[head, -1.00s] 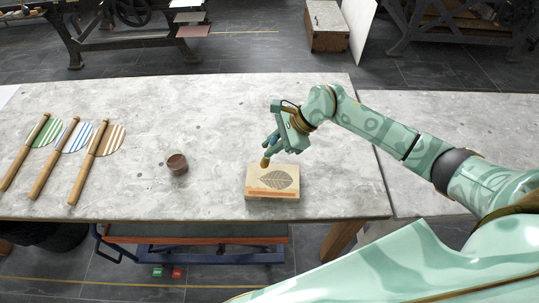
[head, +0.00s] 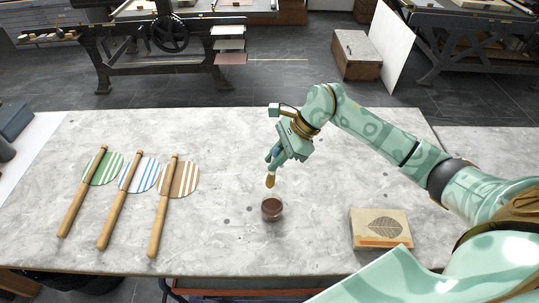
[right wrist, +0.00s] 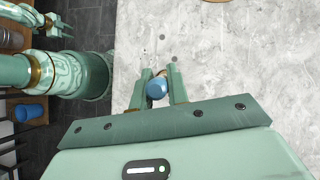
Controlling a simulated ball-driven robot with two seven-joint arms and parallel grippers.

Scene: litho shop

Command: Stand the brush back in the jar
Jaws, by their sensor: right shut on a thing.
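The jar (head: 271,209) is small and round with dark brown contents, and stands upright on the stone-topped table. My right gripper (head: 275,157) is shut on the brush (head: 270,181), whose tan bristles point down. The bristle tip is just above the jar's mouth in the head view; how far above is hard to tell. In the right wrist view the blue handle end (right wrist: 157,88) sits between the two fingers of my right gripper (right wrist: 160,82), and the jar is hidden. A part that looks like my left gripper (right wrist: 55,25) shows small at upper left there; its jaws are unclear.
A block with a leaf print (head: 380,228) lies right of the jar. Several wooden-handled tools with striped round ends, one green (head: 103,168), one blue (head: 138,175), one brown (head: 178,180), lie at left. The tabletop (head: 230,135) around the jar is clear.

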